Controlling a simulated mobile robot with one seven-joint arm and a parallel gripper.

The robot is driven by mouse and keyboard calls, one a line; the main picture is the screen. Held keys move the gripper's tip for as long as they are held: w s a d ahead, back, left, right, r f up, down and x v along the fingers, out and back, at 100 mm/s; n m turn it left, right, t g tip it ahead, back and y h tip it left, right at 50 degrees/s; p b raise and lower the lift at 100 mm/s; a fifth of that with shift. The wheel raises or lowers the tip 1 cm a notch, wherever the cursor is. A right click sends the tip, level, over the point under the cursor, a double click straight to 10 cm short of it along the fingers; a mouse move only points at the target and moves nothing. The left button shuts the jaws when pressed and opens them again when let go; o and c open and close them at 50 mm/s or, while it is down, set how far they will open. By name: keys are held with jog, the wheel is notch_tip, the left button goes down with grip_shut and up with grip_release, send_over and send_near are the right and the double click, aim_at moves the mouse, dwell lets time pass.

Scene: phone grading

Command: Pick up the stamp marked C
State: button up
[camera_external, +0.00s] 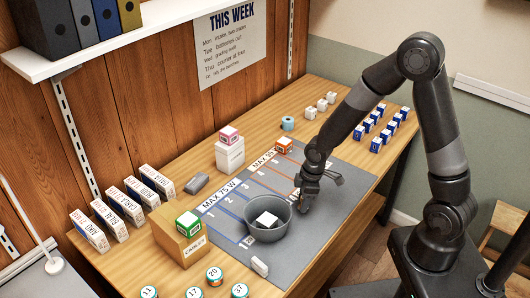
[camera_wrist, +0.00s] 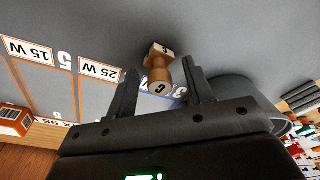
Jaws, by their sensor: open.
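The stamp marked C (camera_wrist: 159,72) shows in the wrist view. It has a wooden handle with a C on its round end and a small block with a pale label at the other end. It is on the grey mat (camera_wrist: 215,35). My gripper (camera_wrist: 161,75) is open, and the stamp appears between its two fingers with gaps on both sides; whether it is at fingertip depth I cannot tell. In the external view my gripper (camera_external: 306,203) is low over the mat, just right of a grey bowl (camera_external: 250,231). I cannot make out the stamp there.
The bowl holds a black and white item and is close to my gripper. Several blue and white boxes (camera_external: 376,144) stand at the back right. A cardboard box (camera_external: 178,240) stands on the left.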

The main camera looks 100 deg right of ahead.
grip_shut()
dwell(0.4)
jog(key=shift+r, duration=0.15)
